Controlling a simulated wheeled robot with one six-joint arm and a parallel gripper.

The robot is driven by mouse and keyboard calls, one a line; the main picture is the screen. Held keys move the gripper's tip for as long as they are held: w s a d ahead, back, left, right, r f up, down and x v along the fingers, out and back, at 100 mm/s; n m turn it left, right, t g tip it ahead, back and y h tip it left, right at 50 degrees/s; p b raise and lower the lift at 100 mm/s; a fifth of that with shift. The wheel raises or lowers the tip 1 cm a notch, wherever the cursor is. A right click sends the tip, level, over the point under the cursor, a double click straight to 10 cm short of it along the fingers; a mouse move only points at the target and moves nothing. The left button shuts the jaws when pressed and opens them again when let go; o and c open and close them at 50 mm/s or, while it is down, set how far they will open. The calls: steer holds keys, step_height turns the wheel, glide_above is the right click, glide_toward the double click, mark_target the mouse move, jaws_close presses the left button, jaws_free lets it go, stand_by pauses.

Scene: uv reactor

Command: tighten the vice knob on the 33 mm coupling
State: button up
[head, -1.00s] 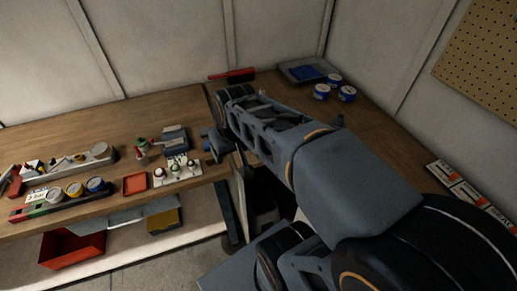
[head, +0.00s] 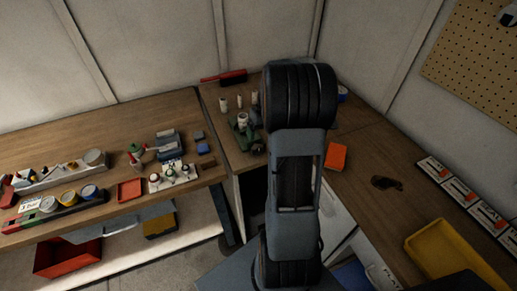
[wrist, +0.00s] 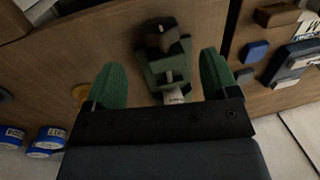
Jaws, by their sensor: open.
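The green vice (wrist: 168,68) stands on the wooden bench in the wrist view, with a dark knob (wrist: 160,36) at its far end. A pale piece, likely the coupling (wrist: 176,96), shows at its near end, partly hidden by my gripper body. My gripper (wrist: 163,76) is open, its two green fingers on either side of the vice in the picture and nothing held. Whether they touch it I cannot tell. In the head view the vice (head: 243,136) stands on the corner bench left of my arm, with a white coupling (head: 243,119) at its top. My gripper is hidden there.
Several white fittings (head: 224,105) stand behind the vice, near a red-handled brush (head: 224,77). An orange box (head: 336,156) and a dark object (head: 386,183) lie right of my arm. Blue tins (wrist: 47,142) show in the wrist view. The right bench has free room.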

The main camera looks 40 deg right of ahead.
mark_target(260, 146)
steer(key=f, duration=0.2)
steer(key=a+f, duration=0.1)
steer(key=f, duration=0.2)
steer(key=f+p, duration=0.1)
steer(key=f, duration=0.2)
steer(key=shift+w+a+f, duration=0.15)
steer(key=shift+w+f, duration=0.05)
steer(key=shift+f, duration=0.05)
steer(key=shift+c, duration=0.3)
steer(key=c, duration=0.9)
steer(key=shift+o, duration=0.2)
steer(key=shift+f+y+b, duration=0.15)
steer(key=shift+y+b, duration=0.25)
steer(key=shift+b, duration=0.15)
steer(key=shift+y, duration=0.3)
steer(key=o, duration=0.9)
steer(key=shift+r, duration=0.2)
